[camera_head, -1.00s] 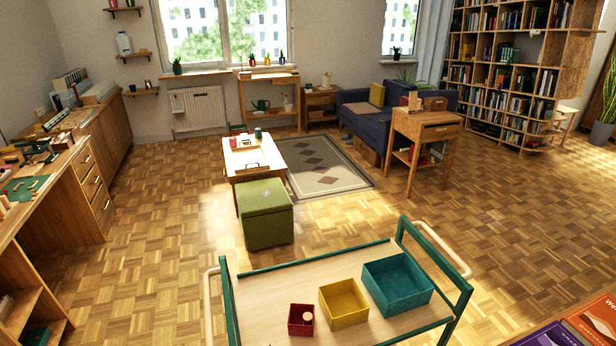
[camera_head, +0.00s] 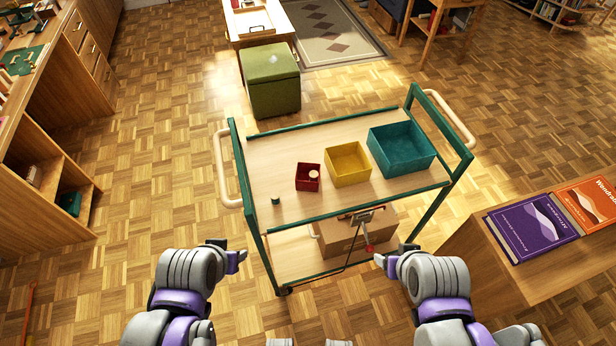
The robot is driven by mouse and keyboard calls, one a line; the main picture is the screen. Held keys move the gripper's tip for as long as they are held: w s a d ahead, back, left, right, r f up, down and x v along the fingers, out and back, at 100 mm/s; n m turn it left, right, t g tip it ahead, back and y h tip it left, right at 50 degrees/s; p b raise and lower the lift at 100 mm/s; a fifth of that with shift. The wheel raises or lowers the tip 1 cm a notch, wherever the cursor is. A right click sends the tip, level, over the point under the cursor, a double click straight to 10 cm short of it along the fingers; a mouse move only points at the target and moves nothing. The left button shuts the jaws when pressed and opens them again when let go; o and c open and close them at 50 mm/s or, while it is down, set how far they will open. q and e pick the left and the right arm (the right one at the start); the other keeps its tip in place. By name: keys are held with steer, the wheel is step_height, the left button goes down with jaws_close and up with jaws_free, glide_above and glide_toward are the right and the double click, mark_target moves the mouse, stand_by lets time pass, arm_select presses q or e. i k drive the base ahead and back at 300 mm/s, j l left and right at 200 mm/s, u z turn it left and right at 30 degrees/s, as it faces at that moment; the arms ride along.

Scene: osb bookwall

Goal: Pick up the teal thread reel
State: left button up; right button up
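A small teal reel (camera_head: 275,200) stands on the top shelf of the trolley (camera_head: 262,165), near its front left corner, left of a small red box. My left gripper (camera_head: 238,258) is in front of the trolley at lower left, apart from the reel. My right gripper (camera_head: 381,261) is in front of the trolley, to the right.
A red box (camera_head: 307,184) with a pale round thing in it, a yellow box (camera_head: 348,178) and a teal box (camera_head: 400,160) stand on the trolley. A cardboard box (camera_head: 340,240) is on its lower shelf. Raised green rails edge the top. Books (camera_head: 535,226) lie on furniture at right.

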mark_target(275, 195)
steer(key=j+u, duration=0.15)
steer(key=j, duration=0.25)
steer(key=i+j+u, duration=0.15)
steer(key=j, duration=0.3)
steer(key=j+u, duration=0.15)
steer(key=j, duration=0.25)
